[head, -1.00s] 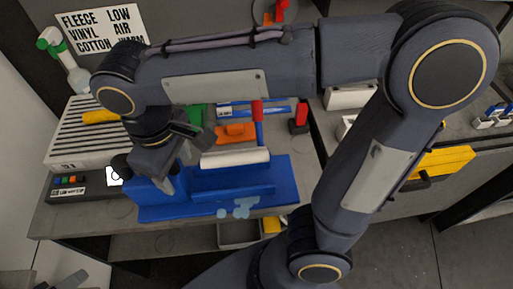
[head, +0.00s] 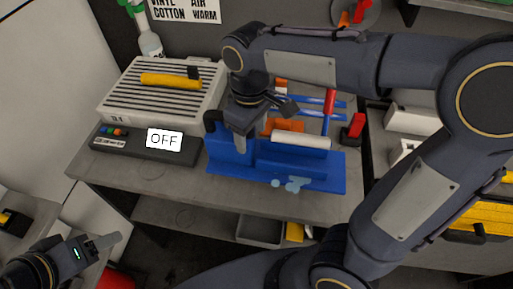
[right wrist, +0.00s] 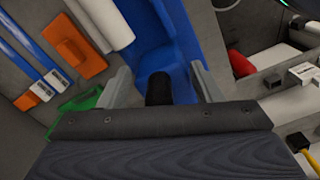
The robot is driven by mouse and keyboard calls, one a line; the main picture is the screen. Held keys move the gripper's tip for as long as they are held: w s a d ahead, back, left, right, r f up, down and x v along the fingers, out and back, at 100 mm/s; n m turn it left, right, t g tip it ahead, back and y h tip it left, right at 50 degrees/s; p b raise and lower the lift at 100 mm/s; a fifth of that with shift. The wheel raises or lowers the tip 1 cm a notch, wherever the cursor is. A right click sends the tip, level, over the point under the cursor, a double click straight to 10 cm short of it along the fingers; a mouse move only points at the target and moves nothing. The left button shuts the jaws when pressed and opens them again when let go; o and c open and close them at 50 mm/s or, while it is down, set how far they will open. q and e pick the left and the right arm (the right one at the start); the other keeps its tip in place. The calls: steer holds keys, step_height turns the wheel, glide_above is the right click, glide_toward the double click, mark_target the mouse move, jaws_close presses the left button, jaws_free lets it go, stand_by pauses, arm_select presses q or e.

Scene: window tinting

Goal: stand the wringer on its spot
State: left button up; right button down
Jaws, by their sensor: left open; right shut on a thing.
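The wringer is a blue unit (head: 325,181) with a white roller (head: 300,140) along its top. It stands upright at the right part of the grey bench (head: 120,178), beside the control panel. I cannot tell whether its base fully touches the bench. My right gripper (head: 242,138) is shut on the wringer's left end. In the right wrist view, its fingers (right wrist: 160,85) straddle a blue part (right wrist: 196,45), with a black knob (right wrist: 159,88) between them. My left gripper (head: 112,240) is open and empty, low at the left, in front of the bench.
The panel with an OFF display (head: 163,140) lies left of the wringer. A slatted rack (head: 122,92) with a yellow tool (head: 171,81) is behind it. A spray bottle (head: 150,43) stands at the back.

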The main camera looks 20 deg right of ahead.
mark_target(256, 152)
steer(key=shift+w+d+f+b, duration=0.35)
steer(key=shift+d+f, duration=0.1)
steer(key=shift+f, duration=0.15)
steer(key=shift+w+d+f+b, duration=0.2)
steer(key=shift+f+b, duration=0.1)
steer(key=shift+f, duration=0.1)
step_height(256, 152, down, 3)
steer(key=b, duration=0.2)
steer(key=shift+d+b, duration=0.15)
steer(key=shift+b, duration=0.25)
steer(key=shift+f, duration=0.1)
steer(key=shift+f, duration=0.15)
steer(key=shift+c, duration=2.1)
jaws_free()
